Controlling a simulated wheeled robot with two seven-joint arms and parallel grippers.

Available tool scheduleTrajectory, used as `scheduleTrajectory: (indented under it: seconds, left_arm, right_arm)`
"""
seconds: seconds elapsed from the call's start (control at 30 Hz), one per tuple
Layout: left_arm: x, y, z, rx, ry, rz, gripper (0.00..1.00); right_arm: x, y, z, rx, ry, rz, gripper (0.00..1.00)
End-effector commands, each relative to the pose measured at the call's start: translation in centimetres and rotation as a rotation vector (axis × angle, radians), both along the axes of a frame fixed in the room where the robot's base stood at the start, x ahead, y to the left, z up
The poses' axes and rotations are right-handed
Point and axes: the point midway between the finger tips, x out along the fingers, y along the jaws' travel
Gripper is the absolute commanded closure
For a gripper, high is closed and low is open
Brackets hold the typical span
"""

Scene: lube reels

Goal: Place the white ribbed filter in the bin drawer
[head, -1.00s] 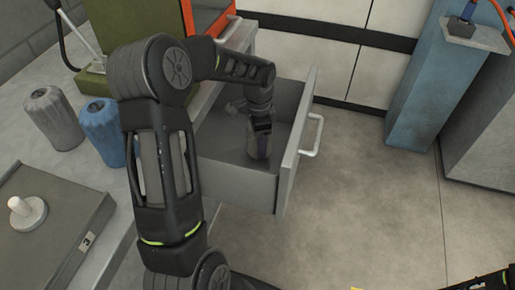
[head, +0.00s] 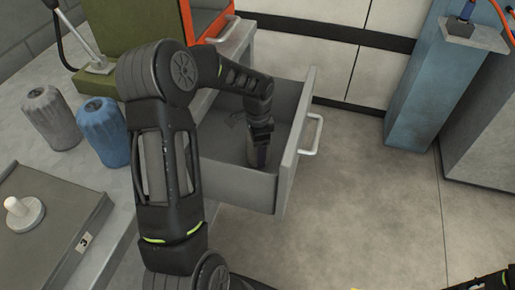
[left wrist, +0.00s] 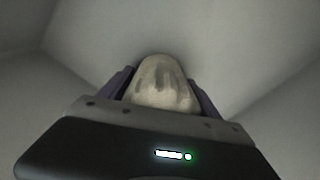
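The white ribbed filter (left wrist: 163,82) shows in the left wrist view as a pale, rounded, fluted body between the two fingers of my left gripper (left wrist: 163,95). The fingers lie along its two sides, and the gripper looks shut on it. In the head view my left gripper (head: 259,157) points down inside the open grey bin drawer (head: 235,183), low near its front wall. The filter is hidden there by the gripper and arm. I cannot tell whether the filter touches the drawer floor. My right gripper is out of view; only part of that arm shows at the bottom right.
A grey ribbed filter (head: 50,117) and a blue ribbed filter (head: 102,132) stand on the bench (head: 75,180). A grey panel (head: 50,215) with a white peg lies nearer. The drawer handle (head: 312,135) juts right. A blue pillar (head: 435,85) stands at the back right.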

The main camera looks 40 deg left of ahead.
Motion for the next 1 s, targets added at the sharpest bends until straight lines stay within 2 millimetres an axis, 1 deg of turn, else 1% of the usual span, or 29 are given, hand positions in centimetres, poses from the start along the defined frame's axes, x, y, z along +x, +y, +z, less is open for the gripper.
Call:
scheduleTrajectory:
  seconds: [0.03,0.17,0.2,0.43,0.57,0.67,0.77,1.0]
  left_arm:
    - [0.0,0.0,0.0,0.0,0.0,0.0,0.23]
    - [0.0,0.0,0.0,0.0,0.0,0.0,0.12]
    - [0.0,0.0,0.0,0.0,0.0,0.0,0.11]
    - [0.0,0.0,0.1,0.0,0.0,0.0,0.11]
    - [0.0,0.0,0.7,0.001,-0.001,0.0,0.11]
    - [0.1,0.0,1.8,0.001,-0.002,0.001,0.11]
    - [0.1,0.0,3.5,0.001,-0.003,0.0,0.11]
    - [0.1,0.0,8.6,0.002,-0.005,0.0,0.11]
  right_arm:
    - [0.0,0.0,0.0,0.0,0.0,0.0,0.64]
    - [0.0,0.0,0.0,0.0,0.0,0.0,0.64]
    - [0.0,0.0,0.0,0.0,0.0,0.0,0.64]
    - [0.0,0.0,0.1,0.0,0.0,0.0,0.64]
    - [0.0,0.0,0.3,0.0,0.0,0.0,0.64]
    - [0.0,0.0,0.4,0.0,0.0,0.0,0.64]
    - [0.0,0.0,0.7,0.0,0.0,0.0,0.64]
    - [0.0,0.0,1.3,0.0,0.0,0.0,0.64]
